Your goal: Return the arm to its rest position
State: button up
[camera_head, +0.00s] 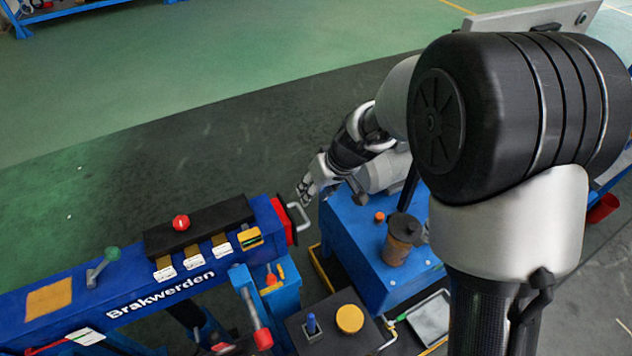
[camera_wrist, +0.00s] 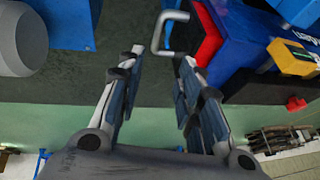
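My gripper (camera_head: 306,190) is at the end of my arm, which reaches out over the gap between the blue Brakwerden machine and a blue cabinet. In the wrist view my gripper (camera_wrist: 158,70) has its two fingers spread apart with nothing between them. A grey U-shaped handle (camera_head: 299,216) on the red end of the machine is close to the fingertips. The handle (camera_wrist: 160,32) also shows just beyond the fingers in the wrist view. I cannot tell whether they touch.
The blue Brakwerden machine (camera_head: 130,283) carries a red button (camera_head: 181,222) and a green-knobbed lever (camera_head: 104,262). The blue cabinet (camera_head: 357,243) bears a brown canister (camera_head: 399,241). A box with a yellow button (camera_head: 350,318) stands in front. The floor (camera_head: 190,110) behind is clear.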

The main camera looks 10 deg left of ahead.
jog(key=s+d+r+m+t+h, duration=0.1)
jog(key=s+d+r, duration=0.4)
jog(key=r, duration=0.2)
jog(key=s+d+r+m, duration=0.1)
jog(key=s+d+r, duration=0.3)
jog(key=d+r, duration=0.15)
jog(key=s+d+r+m+h, duration=0.1)
jog(key=s+d+r+m, duration=0.1)
jog(key=s+d, duration=0.4)
jog(key=s+d+r+m+t+h, duration=0.1)
jog(key=s+d+r+m+h, duration=0.1)
jog(key=s+d, duration=0.4)
jog(key=s+m, duration=0.1)
jog(key=s, duration=0.4)
jog(key=shift+s+d+r, duration=0.15)
jog(key=shift+s+d, duration=0.1)
jog(key=shift+d, duration=0.1)
